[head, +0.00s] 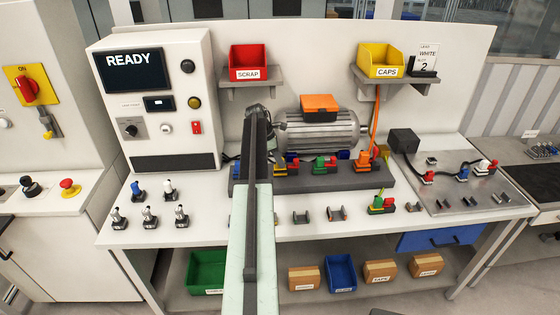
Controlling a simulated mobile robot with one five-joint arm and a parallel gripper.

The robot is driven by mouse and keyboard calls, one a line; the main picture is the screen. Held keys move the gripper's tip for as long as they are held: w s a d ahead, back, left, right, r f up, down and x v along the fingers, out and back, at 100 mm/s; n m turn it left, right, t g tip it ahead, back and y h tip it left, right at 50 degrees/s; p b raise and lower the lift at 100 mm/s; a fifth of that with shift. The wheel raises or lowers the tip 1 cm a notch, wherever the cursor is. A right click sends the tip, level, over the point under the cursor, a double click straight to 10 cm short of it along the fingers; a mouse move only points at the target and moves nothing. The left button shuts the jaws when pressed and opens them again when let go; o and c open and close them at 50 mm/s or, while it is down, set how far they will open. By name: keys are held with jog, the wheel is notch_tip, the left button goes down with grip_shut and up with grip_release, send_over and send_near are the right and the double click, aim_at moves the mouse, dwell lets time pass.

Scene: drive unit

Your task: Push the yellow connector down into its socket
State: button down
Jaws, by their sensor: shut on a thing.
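My arm reaches up the middle of the head view, and my gripper (271,153) points down at the grey fixture rail (345,181) in front of the motor. It is shut on the yellow connector (280,166), small and partly hidden, at the left part of the rail. Red and yellow parts show close together there, at a socket. The arm hides the fingertips, and I cannot tell how deep the connector sits.
Green (319,163) and orange (362,161) connectors stand farther right on the rail. The motor (320,130) is close behind. Bins marked scrap (249,63) and caps (380,61) sit on shelves above.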

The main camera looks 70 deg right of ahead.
jog(key=shift+f, duration=0.35)
jog(key=shift+f+b, duration=0.1)
jog(key=shift+b, duration=0.2)
jog(key=c, duration=1.1)
grip_release()
jog(key=p+v, duration=0.6)
jog(key=v, duration=0.1)
jog(key=shift+s+p, duration=0.2)
jog(key=shift+p, duration=0.2)
jog(key=shift+w+r+p, duration=0.3)
jog(key=shift+r, duration=0.15)
notch_tip(320, 180, up, 5)
jog(key=p, duration=0.5)
send_over(275, 167)
jog(key=shift+w+a, duration=0.1)
jog(key=shift+w, duration=0.2)
